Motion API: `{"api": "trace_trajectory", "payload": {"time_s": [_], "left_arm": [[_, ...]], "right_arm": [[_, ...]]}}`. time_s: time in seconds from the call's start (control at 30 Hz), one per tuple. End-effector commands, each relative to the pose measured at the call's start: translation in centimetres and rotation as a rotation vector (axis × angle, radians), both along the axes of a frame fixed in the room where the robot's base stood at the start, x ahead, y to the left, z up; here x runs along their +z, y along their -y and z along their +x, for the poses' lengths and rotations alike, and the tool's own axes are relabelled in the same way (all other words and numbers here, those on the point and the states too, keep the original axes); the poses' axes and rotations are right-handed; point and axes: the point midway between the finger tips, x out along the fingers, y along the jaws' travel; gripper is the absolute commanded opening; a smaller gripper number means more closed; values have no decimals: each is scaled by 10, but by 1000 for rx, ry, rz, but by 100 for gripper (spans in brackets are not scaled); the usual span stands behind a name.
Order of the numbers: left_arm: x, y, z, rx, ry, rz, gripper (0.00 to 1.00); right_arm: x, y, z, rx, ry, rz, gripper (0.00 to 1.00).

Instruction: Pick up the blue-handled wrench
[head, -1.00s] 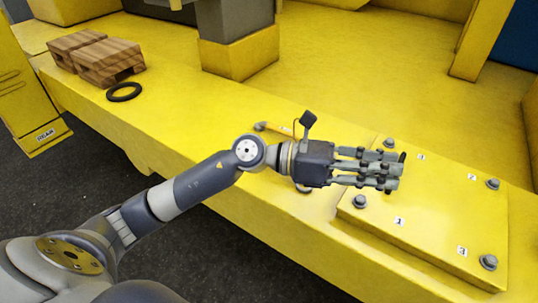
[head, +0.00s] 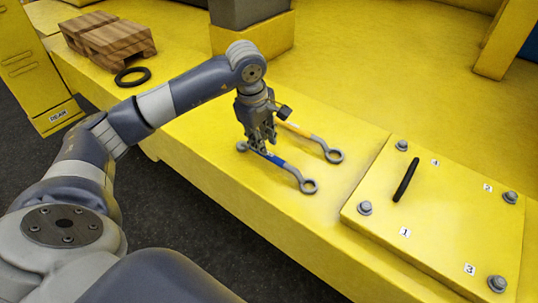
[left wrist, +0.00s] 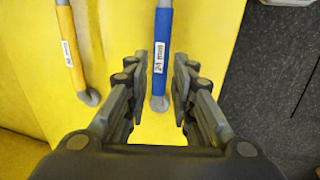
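The blue-handled wrench (head: 283,166) lies on the yellow surface in the head view, its ring end toward the lower right. In the left wrist view the blue handle (left wrist: 160,45) runs down between my open fingers. My left gripper (head: 262,146) points down over the wrench's upper-left part. In the left wrist view the left gripper (left wrist: 160,90) has its fingers apart, one on each side of the wrench. I cannot tell its exact height above the wrench. My right gripper is not in view.
A yellow-handled wrench (head: 312,138) lies beside the blue one, also in the left wrist view (left wrist: 72,45). A bolted yellow plate (head: 440,225) with a black handle (head: 406,180) is at the right. Wooden blocks (head: 112,42) and a black ring (head: 132,77) lie at the upper left.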

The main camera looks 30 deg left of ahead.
Motion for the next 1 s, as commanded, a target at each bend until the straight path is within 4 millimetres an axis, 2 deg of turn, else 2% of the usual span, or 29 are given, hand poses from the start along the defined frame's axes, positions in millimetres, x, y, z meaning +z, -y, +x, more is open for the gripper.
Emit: {"api": "trace_trajectory", "payload": {"time_s": [0.27, 0.43, 0.6, 0.87, 0.97, 1.0], "left_arm": [[-22, 3, 3, -1, -2, -4, 23], [-43, 8, 6, -1, -4, -5, 23], [-64, 8, 11, 0, 0, -4, 23], [-68, 7, 11, 0, 2, -3, 23], [-68, 7, 11, 0, 2, -3, 3], [-67, 7, 11, 0, 2, -3, 0]], "right_arm": [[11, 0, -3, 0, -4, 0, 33], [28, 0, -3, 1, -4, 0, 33], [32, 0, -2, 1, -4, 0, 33], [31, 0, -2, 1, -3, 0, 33], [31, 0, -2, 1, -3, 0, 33], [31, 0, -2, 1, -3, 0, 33]]}}
